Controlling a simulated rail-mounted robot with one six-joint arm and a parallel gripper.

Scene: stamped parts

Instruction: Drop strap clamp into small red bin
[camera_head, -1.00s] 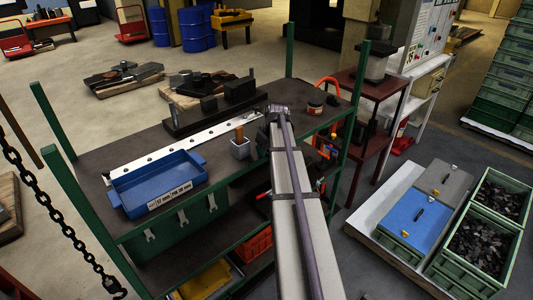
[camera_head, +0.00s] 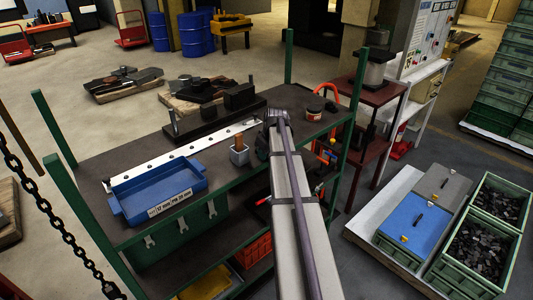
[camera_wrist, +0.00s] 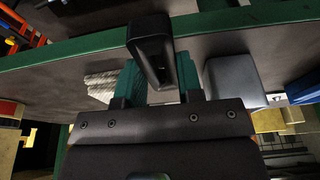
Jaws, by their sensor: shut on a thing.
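My gripper (camera_wrist: 160,80) is shut on a dark, bent piece (camera_wrist: 152,48), taken to be the strap clamp, in the wrist view. Its teal fingers show on both sides, and the piece sticks up beyond them. In the head view my arm reaches over the front edge of the green-framed bench, and its fingertips and the held piece are hidden behind it. A small red-orange bin (camera_head: 256,249) sits on the bench's lower shelf, below and left of my gripper and partly hidden. I cannot tell what is in it.
A blue tray (camera_head: 160,187) and a grey cup (camera_head: 239,155) with a wooden-handled thing stand on the bench top (camera_head: 100,168). Dark blocks and a tin (camera_head: 314,114) are further back. Green posts rise at the bench corners. A yellow bin (camera_head: 207,283) is on the lower shelf.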

